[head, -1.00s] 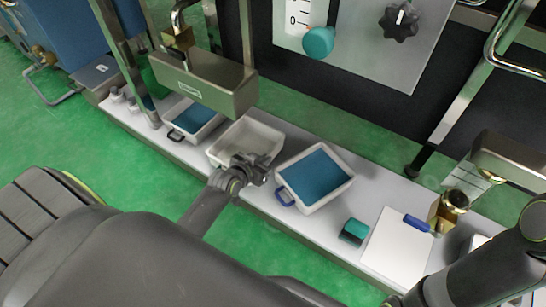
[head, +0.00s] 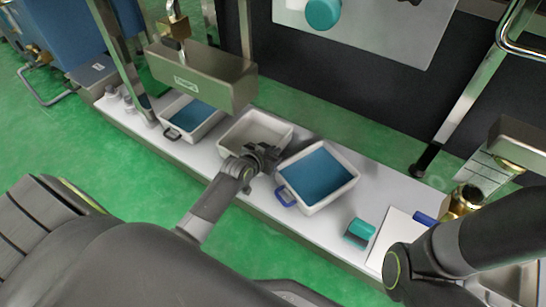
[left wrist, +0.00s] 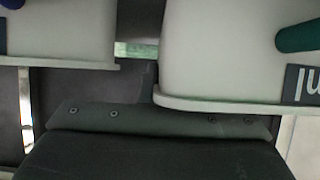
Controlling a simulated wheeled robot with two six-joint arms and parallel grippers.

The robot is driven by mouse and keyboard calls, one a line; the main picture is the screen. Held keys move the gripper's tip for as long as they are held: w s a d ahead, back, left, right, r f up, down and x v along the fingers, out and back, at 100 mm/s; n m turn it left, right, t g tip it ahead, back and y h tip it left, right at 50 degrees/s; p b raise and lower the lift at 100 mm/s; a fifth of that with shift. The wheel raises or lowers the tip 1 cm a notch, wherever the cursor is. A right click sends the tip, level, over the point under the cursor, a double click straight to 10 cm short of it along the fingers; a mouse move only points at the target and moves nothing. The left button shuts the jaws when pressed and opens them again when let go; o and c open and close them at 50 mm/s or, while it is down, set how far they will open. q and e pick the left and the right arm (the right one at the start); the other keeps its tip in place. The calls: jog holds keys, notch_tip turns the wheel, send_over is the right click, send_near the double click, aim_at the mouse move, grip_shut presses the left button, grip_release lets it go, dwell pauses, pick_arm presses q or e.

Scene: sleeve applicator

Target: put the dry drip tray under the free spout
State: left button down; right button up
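The dry drip tray (head: 228,142) is a white, empty tray in the head view, between two white trays of blue liquid. The left one (head: 209,127) has a black handle and stands near the steel box (head: 205,82); the right one (head: 343,186) has a blue handle. My left gripper (head: 262,155) is at the dry tray's near right rim and appears shut on it; the gripper hides the grasped part. The left wrist view shows pale panels close up and my dark gripper body. I cannot pick out a free spout. My right gripper is not in view.
The trays are on a narrow white shelf (head: 290,232). A teal block (head: 359,232), a white sheet (head: 398,228) and a brass fitting (head: 465,198) are to the right. A steel post (head: 124,58) stands left, a slanted bar (head: 455,110) right.

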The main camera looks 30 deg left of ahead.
pick_arm(q)
jog(key=shift+f, duration=0.55)
jog(key=shift+r, duration=0.1)
jog(key=shift+f, duration=0.2)
jog(key=c, duration=1.6)
grip_release()
jog(key=shift+c, duration=0.2)
